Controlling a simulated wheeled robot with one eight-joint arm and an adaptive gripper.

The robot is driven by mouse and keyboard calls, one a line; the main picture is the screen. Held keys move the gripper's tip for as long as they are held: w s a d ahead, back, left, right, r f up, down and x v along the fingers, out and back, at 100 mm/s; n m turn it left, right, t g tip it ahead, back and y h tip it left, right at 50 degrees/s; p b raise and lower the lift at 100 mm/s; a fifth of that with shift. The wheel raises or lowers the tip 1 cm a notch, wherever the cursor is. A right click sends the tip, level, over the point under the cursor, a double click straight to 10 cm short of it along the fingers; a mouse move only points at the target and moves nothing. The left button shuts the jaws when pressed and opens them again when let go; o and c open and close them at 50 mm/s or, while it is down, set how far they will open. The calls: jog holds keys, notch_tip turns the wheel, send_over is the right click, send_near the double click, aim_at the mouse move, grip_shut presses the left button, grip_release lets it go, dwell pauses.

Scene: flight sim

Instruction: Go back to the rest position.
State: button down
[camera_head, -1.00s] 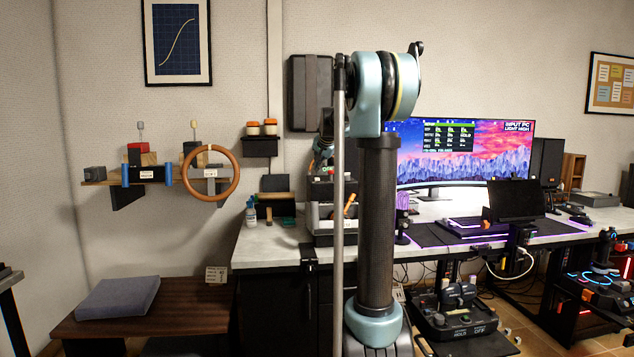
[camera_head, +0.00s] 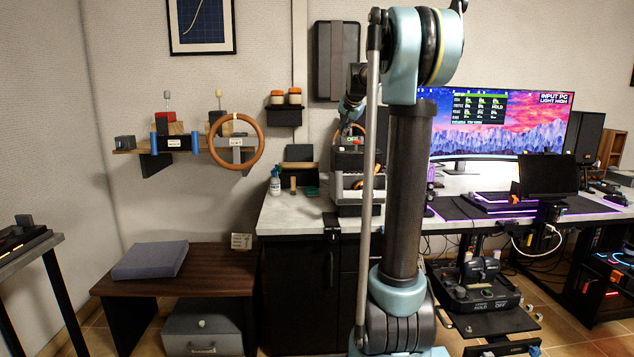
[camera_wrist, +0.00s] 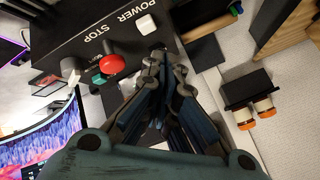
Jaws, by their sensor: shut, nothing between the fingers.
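My gripper (camera_wrist: 160,62) shows in the wrist view with its dark fingers together and nothing between them. Its fingertips point at a black box (camera_wrist: 85,38) marked POWER and STOP, with a red button (camera_wrist: 112,64) and a white button (camera_wrist: 145,24). I cannot tell how far the fingertips are from the box. In the head view my raised arm stands in the middle, and its far end is partly hidden behind the upright link, so the fingers cannot be made out there.
A steering wheel (camera_head: 236,165) hangs at left. A low bench (camera_head: 200,283) holds a grey cushion (camera_head: 150,260).

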jog(key=s+f+n+g, duration=0.2)
jog(key=s+f, duration=0.9)
jog(key=s, duration=0.7)
jog(key=s+f+n+g, duration=0.2)
jog(key=s+f, duration=1)
jog(key=s, duration=0.6)
jog(key=s+f+n+g+h, duration=0.1)
jog(key=s+f+n+g, duration=0.1)
jog(key=s+f, duration=1)
jog(key=s+n, duration=0.1)
jog(key=s, duration=0.4)
jog(key=shift+s+a+n+g, duration=0.3)
jog(key=shift+s, duration=0.1)
